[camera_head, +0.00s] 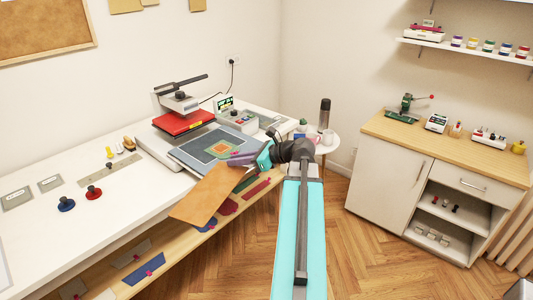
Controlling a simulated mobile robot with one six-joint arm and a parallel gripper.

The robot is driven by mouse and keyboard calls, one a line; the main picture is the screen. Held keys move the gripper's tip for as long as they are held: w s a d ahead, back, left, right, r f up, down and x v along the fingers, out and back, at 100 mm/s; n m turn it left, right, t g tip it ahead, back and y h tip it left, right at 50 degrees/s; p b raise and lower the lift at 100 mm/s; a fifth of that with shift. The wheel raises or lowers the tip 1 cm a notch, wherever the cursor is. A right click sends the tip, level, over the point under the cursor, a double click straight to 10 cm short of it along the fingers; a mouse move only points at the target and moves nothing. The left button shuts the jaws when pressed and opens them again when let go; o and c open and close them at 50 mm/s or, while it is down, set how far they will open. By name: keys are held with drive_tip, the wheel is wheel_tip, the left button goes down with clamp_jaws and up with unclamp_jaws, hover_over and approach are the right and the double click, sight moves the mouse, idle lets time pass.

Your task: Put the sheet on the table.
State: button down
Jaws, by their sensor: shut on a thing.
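The brown sheet (207,195) is held by my gripper (246,163) at its upper right corner. My gripper is shut on it. The sheet slants down to the left, across the front edge of the white table (130,208), with part of it beyond the edge. I cannot tell whether the sheet touches the table. My gripper is just in front of the heat press's grey lower plate (185,150), which bears a piece with a coloured square pattern (221,149). The fingertips are small and partly hidden.
The press's red upper plate (183,122) is raised at the back. Blue and red knobbed tools (93,193), a ruler (109,170) and small plates lie on the table's left. Bare tabletop lies between them and the sheet. A wooden-topped cabinet (460,152) stands right.

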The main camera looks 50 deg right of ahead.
drive_tip(key=w+a+f+n+g+y+b, duration=0.15)
drive_tip(key=w+a+f, duration=0.3)
drive_tip(key=a, duration=0.55)
drive_tip(key=w+a+f+n+g+y+b, duration=0.1)
drive_tip(key=w+a+f+n+y+b, duration=0.3)
drive_tip(key=a, duration=0.6)
drive_tip(key=w+a+f+n+g, duration=0.1)
drive_tip(key=a+f, duration=0.2)
drive_tip(key=a, duration=0.8)
drive_tip(key=a+f+g+y, duration=0.1)
drive_tip(key=a+f, duration=0.1)
drive_tip(key=a, duration=0.8)
drive_tip(key=shift+w+a+f+n, duration=0.35)
drive_tip(key=shift+a+f, duration=0.05)
drive_tip(key=shift+d+g, duration=0.15)
drive_tip(key=shift+g, duration=0.1)
